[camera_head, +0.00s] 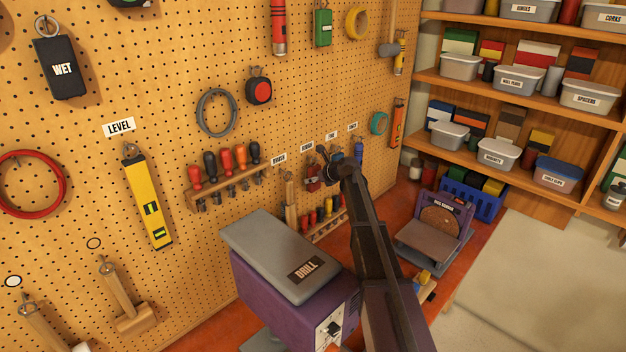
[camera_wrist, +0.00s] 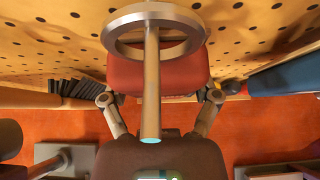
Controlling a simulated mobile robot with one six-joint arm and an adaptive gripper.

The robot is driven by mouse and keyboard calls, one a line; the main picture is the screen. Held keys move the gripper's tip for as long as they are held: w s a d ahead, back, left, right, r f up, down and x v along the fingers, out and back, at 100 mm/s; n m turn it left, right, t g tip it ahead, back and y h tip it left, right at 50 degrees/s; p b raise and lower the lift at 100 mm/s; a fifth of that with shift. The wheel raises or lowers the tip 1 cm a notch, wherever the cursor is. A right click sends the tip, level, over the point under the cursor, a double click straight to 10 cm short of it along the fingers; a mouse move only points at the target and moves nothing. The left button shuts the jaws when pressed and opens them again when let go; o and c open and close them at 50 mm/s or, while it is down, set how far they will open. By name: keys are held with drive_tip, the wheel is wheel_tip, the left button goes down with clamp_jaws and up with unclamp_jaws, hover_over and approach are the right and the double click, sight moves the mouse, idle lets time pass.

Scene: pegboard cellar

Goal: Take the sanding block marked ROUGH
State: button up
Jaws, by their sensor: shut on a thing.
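A red-brown block (camera_wrist: 185,76) sits between the two fingertips of my gripper (camera_wrist: 160,98) in the wrist view, with one finger at each side. A metal ring on a straight stem stands in front of it and hides its middle. No ROUGH marking is visible on its face. In the head view my gripper (camera_head: 330,172) is at the pegboard, partly hidden by my own arm, and a small red piece (camera_head: 313,178) shows at its left. Small labels (camera_head: 307,146) above it are too small to read surely. A blue item (camera_head: 358,150) hangs just to the right.
A purple drill (camera_head: 295,285) stands on the red bench, left of my arm. A disc sander (camera_head: 435,235) stands to the right. A screwdriver rack (camera_head: 225,185) and a yellow level (camera_head: 147,203) are on the pegboard. Shelves with labelled bins (camera_head: 497,153) are at the right.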

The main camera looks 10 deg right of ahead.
drive_tip(key=shift+r, duration=0.15)
drive_tip(key=shift+r+p, duration=0.75)
drive_tip(key=shift+p, duration=0.15)
drive_tip(key=s+d, duration=1)
drive_tip(key=s, duration=0.4)
drive_tip(key=shift+s+d+f, duration=0.15)
drive_tip(key=shift+s+d, duration=0.1)
drive_tip(key=shift+s, duration=0.05)
drive_tip(key=o, duration=0.4)
drive_tip(key=c, duration=0.5)
